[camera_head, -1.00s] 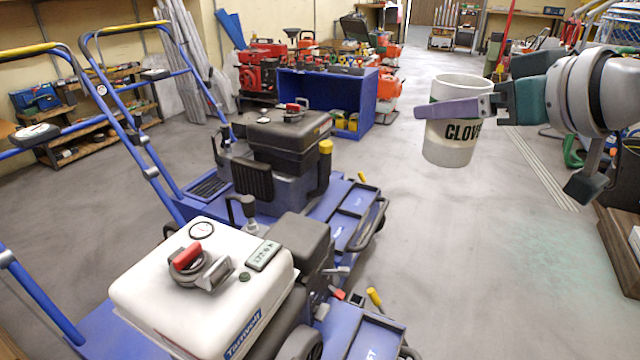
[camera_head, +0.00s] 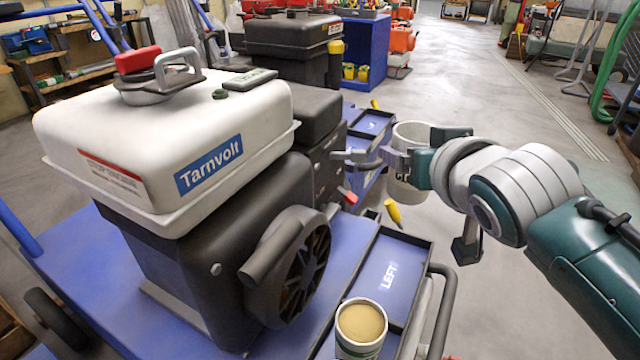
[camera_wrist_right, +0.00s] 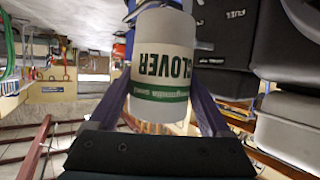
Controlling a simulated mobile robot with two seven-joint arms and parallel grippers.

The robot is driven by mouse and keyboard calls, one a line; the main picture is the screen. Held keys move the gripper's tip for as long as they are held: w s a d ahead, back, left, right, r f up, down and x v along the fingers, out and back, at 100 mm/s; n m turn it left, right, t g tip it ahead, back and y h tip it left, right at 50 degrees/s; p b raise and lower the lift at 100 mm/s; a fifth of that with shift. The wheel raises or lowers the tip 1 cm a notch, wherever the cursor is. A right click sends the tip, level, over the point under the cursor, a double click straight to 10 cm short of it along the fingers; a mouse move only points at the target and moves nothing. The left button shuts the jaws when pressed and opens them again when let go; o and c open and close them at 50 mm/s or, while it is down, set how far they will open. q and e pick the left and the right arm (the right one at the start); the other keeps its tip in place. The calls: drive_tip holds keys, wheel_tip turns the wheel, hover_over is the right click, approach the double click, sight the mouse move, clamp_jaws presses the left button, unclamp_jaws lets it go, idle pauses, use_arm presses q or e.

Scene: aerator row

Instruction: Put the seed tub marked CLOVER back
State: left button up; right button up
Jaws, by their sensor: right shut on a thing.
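The white CLOVER tub (camera_head: 408,188) is in my right gripper (camera_head: 375,156), held in the air beside the nearest machine in the head view. Its lettering is partly covered by my fingers there. In the right wrist view the tub (camera_wrist_right: 160,65) sits between both fingers, and CLOVER and a green band read upside down. A tray marked LEFT (camera_head: 392,283) lies on the nearest blue machine's deck, with a bare floor showing. A second tub (camera_head: 361,332) with tan contents stands upright at the near end of that tray. My left gripper is not in view.
The nearest machine has a white tank marked Tarnvolt (camera_head: 160,130) and a black engine (camera_head: 230,240) left of the trays. A yellow-handled lever (camera_head: 393,212) rises beside the LEFT tray. Another machine (camera_head: 290,40) stands behind. Open floor (camera_head: 480,85) lies to the right.

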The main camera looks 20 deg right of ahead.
wheel_tip(320, 180, down, 19)
drive_tip(key=b, duration=1.4)
drive_tip(key=shift+f, duration=0.15)
drive_tip(key=shift+r, duration=0.2)
drive_tip(key=shift+f, duration=0.2)
drive_tip(key=o, duration=1.3)
drive_tip(key=shift+r, duration=0.1)
